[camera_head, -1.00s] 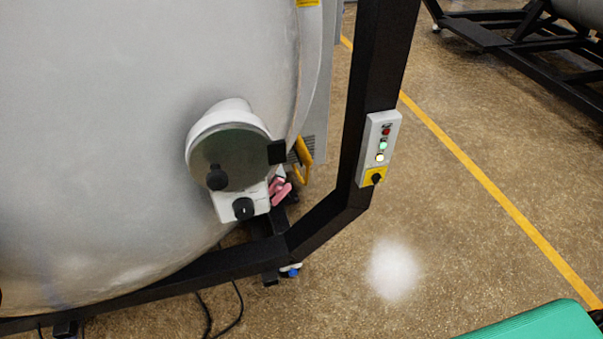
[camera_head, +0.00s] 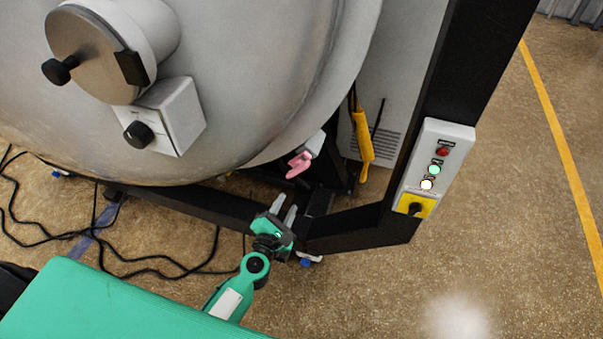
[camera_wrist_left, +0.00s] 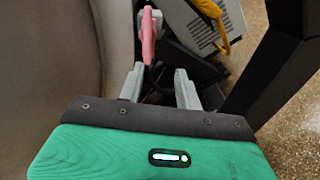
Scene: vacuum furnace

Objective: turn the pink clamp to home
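The pink clamp (camera_head: 299,163) sits low at the edge of the big grey furnace door (camera_head: 250,80), on a pale mount. It also shows in the left wrist view (camera_wrist_left: 148,38), upright at the top, just beyond my left fingertips and nearer the left finger. My left gripper (camera_head: 285,206) is below the clamp in the head view, pointing up toward it. Its two grey fingers are apart with nothing between them, as the left wrist view (camera_wrist_left: 158,74) also shows. A gap shows between gripper and clamp in the head view. My right gripper is in no view.
A black frame post (camera_head: 450,90) stands right of the clamp and carries a control box (camera_head: 437,165) with lit buttons. A yellow handle (camera_head: 363,138) hangs between clamp and post. A black frame beam runs below the door. Cables lie on the floor at left.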

